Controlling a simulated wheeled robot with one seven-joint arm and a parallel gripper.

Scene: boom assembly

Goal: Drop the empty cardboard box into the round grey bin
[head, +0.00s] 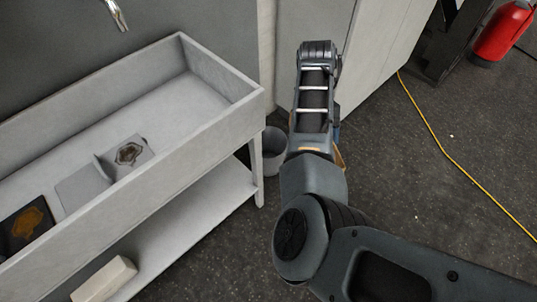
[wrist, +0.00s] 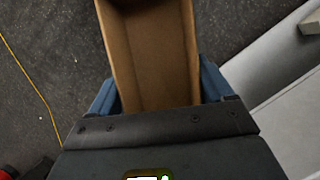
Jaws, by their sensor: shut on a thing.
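The empty cardboard box (wrist: 155,50) fills the upper middle of the wrist view, its brown inside showing and nothing in it. My gripper (wrist: 158,92) has its blue fingers on either side of the box and is shut on it. In the head view my arm hides most of the gripper; only a brown edge of the box (head: 340,160) shows beside it. The round grey bin (head: 273,146) stands on the floor just left of my arm, its right side hidden behind the arm. The bin is not clearly visible in the wrist view.
A long grey sink trough (head: 215,138) on legs fills the left, holding several flat pieces. A pale block (head: 104,279) lies on its lower shelf. Pale cabinets (head: 375,55) stand behind. A yellow cable (head: 440,145) crosses the open floor on the right, near a red extinguisher (head: 502,32).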

